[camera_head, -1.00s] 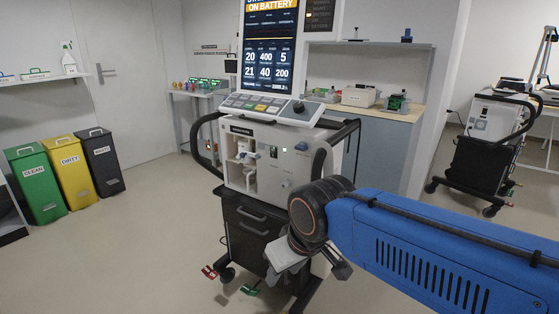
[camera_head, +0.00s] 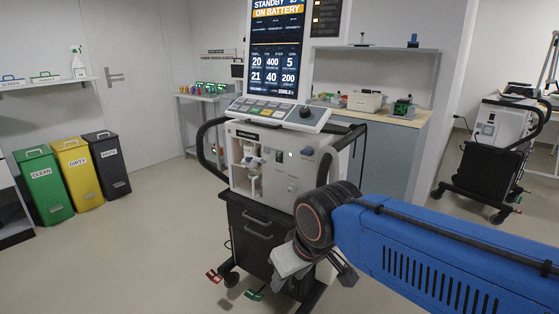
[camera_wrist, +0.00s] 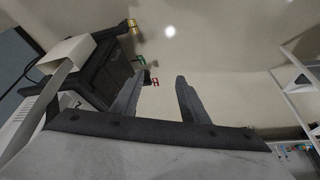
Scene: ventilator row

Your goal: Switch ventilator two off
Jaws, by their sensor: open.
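A ventilator (camera_head: 272,190) on a black wheeled cart stands in the middle of the head view. Its screen (camera_head: 275,50) is lit and reads "STANDBY" and "ON BATTERY". A keyed panel with a dark knob (camera_head: 306,112) sits below the screen. The front has a small switch (camera_head: 279,156) and a small pale light beside it. I cannot read which ventilator number this is. My gripper (camera_head: 318,276) is low in front of the cart, below the front panel, and points downward. In the wrist view its two fingers (camera_wrist: 156,98) are apart with nothing between them.
Another ventilator (camera_head: 497,125) on a cart stands at the right. Green (camera_head: 42,187), yellow (camera_head: 77,175) and black (camera_head: 107,165) bins stand at the left. Cart pedals (camera_head: 255,295) and wheels stick out at floor level. The floor between bins and cart is clear.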

